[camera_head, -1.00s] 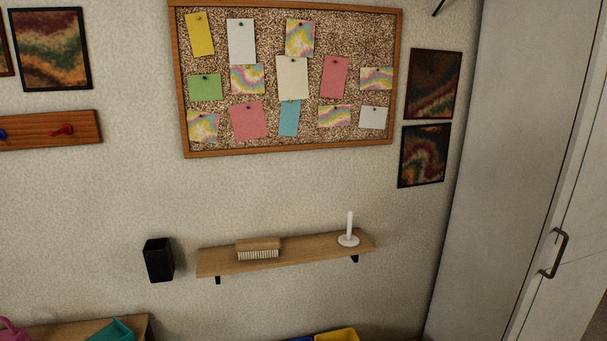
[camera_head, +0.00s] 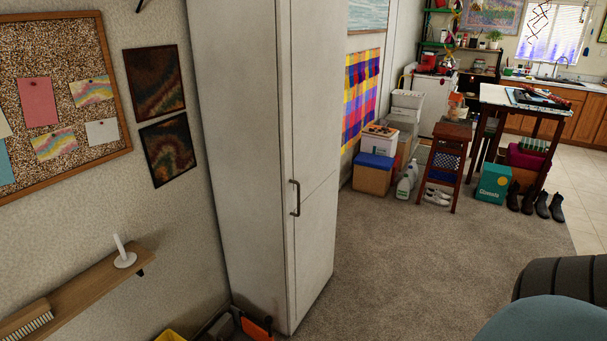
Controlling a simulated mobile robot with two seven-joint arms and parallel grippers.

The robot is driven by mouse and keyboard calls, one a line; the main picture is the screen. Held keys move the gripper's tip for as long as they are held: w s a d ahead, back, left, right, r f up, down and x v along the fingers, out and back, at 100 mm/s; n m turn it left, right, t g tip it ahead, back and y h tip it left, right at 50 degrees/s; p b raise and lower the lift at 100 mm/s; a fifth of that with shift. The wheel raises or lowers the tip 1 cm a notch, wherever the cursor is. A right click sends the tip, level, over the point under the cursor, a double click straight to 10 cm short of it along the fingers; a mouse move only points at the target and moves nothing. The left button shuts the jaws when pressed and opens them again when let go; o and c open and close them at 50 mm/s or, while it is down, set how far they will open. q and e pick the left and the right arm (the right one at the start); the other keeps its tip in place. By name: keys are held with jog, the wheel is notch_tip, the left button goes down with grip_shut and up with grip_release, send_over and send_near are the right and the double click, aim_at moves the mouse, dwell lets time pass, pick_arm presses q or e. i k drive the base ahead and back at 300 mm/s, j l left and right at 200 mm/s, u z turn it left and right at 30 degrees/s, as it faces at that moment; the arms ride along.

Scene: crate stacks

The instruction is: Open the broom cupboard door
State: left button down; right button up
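The tall white broom cupboard (camera_head: 245,130) stands against the wall, left of the picture's middle. Its door (camera_head: 318,110) is on the right-hand face and looks shut. A dark bar handle (camera_head: 296,198) is fixed upright near the door's left edge, at about mid-height. Neither of my grippers is in view, and nothing touches the handle.
Open carpet (camera_head: 400,265) lies right of the cupboard. Low bins (camera_head: 256,328) stand by the cupboard's foot. A wall shelf (camera_head: 75,290) is at left. Boxes (camera_head: 372,175) and a stool (camera_head: 446,165) stand farther back.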

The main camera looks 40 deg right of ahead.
aim_at(312, 35)
jog(key=z, duration=1.55)
jog(key=i+l+u, duration=0.1)
jog(key=i+u, duration=0.15)
jog(key=i, duration=0.25)
jog(key=i+l+u, duration=0.25)
jog(key=i, duration=0.3)
jog(key=i+l+u, duration=0.3)
jog(key=i, duration=0.15)
jog(key=i+j, duration=0.05)
jog(key=j, duration=0.05)
